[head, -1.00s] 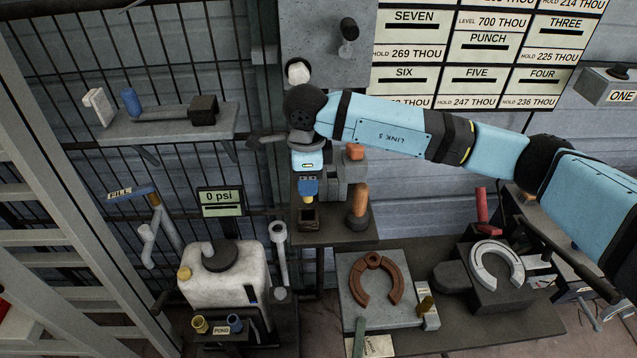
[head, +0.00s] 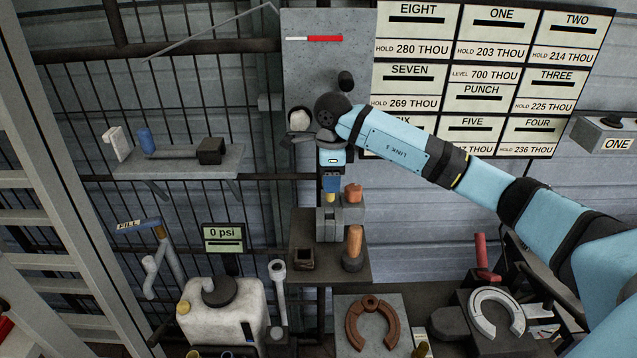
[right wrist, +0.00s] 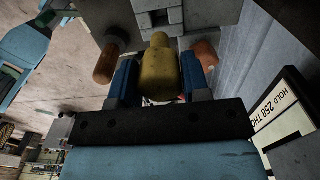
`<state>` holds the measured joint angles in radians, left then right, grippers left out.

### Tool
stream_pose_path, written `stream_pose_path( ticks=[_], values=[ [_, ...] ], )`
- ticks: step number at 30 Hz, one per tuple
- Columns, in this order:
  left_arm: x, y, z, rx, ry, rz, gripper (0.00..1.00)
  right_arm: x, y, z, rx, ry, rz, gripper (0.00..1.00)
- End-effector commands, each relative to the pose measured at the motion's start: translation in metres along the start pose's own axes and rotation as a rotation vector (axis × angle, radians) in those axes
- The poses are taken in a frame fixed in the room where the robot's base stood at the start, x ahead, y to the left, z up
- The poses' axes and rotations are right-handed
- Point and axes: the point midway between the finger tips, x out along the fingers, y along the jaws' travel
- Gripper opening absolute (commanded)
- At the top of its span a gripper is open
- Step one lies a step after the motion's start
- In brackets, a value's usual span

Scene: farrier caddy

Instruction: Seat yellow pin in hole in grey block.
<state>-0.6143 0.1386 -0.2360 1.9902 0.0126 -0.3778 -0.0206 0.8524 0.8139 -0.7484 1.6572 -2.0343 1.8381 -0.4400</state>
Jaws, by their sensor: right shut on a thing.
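My right gripper (head: 331,184) is shut on the yellow pin (head: 330,197) and points down over the grey block (head: 337,224). The pin's lower end shows just above the left part of the block's top; I cannot tell whether it touches. The hole is not clearly visible in the head view. In the right wrist view the thick yellow pin (right wrist: 158,72) sits between the two blue fingers, with the grey block (right wrist: 160,14) beyond its end. My left gripper does not show.
An orange-topped piece (head: 353,192) stands at the right of the block. On the same dark shelf (head: 328,272) are an empty dark square holder (head: 304,259) and an orange-handled tool (head: 354,246). A grey panel (head: 318,60) is behind the gripper. A white jug (head: 222,310) is lower left.

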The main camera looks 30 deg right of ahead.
Motion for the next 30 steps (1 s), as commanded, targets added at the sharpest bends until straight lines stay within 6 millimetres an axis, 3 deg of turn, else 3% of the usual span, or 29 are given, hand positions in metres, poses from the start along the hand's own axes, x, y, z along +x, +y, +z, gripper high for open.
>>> stream_pose_path(
  ticks=[10, 24, 30],
  values=[
    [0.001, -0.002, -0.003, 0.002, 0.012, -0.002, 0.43, 0.001, 0.0, 0.0, 0.0, 0.001, 0.0, 0.0],
    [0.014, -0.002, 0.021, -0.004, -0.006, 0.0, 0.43, 0.033, 0.0, 0.001, -0.001, 0.0, 0.0, 0.0],
    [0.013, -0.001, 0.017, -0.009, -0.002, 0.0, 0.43, 0.035, 0.0, 0.001, -0.001, 0.0, 0.0, 0.0]
  ],
)
